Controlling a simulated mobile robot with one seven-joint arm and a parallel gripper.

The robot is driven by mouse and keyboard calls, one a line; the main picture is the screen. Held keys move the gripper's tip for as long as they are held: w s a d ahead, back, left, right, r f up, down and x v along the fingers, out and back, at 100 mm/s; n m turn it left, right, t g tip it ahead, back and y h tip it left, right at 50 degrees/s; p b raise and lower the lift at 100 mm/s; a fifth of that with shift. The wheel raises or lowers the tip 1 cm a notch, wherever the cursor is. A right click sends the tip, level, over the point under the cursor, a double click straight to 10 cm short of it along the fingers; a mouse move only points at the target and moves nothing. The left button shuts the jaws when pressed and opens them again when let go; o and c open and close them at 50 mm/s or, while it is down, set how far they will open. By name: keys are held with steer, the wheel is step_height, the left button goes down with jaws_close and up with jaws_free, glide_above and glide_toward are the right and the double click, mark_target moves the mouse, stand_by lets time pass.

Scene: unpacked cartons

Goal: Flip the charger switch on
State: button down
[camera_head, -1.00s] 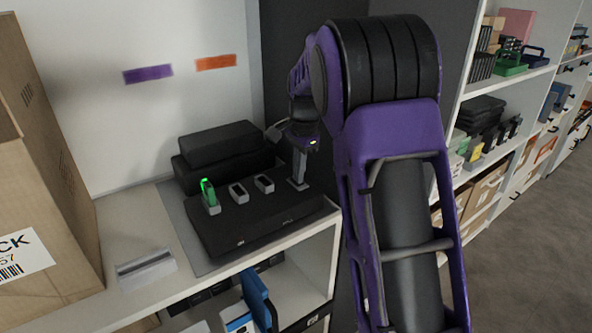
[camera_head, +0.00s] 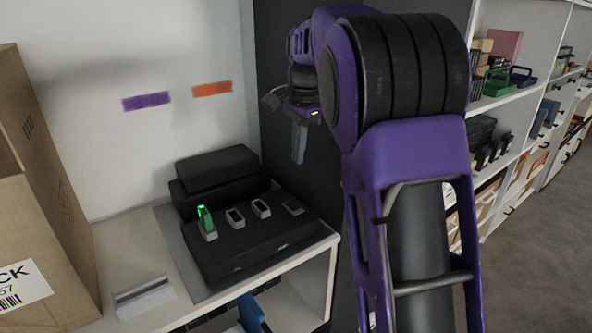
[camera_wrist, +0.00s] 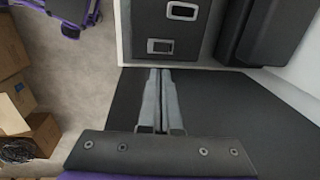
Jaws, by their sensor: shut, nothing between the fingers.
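The black charger (camera_head: 250,249) stands on a grey mat on the white shelf top. A green device with a bright green light (camera_head: 205,221) sits upright in its left slot, and two slots (camera_head: 235,217) (camera_head: 261,208) beside it look empty. The flat grey switch (camera_head: 293,207) is at the charger's right end; it also shows in the wrist view (camera_wrist: 160,46). I cannot tell its position. My gripper (camera_head: 299,160) is shut and empty, pointing down in the air above the switch end, apart from it. In the wrist view its fingertips (camera_wrist: 160,72) appear just below the switch.
Black boxes (camera_head: 217,172) are stacked behind the charger. A large cardboard carton (camera_head: 50,200) stands at left, with a small grey holder (camera_head: 144,297) in front. A dark panel (camera_head: 283,110) rises behind my gripper. Shelves with goods (camera_head: 505,100) stand at right.

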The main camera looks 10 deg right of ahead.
mark_target(290, 202)
steer(key=r, duration=0.4)
steer(key=shift+s+d+p, duration=0.1)
steer(key=shift+s+p, duration=0.15)
steer(key=shift+p, duration=0.05)
steer(key=f, duration=0.1)
steer(key=w+f+p, duration=0.1)
steer(key=f+p, duration=0.1)
steer(key=shift+w+a, duration=0.35)
steer(key=shift+f, duration=0.1)
steer(key=f, duration=0.4)
steer(key=w+f+b, duration=0.1)
steer(key=f, duration=0.4)
steer(key=f+b, duration=0.1)
steer(key=f, duration=0.3)
steer(key=shift+w+a+f, duration=0.3)
steer(key=shift+a+f, duration=0.05)
steer(key=shift+f, duration=0.05)
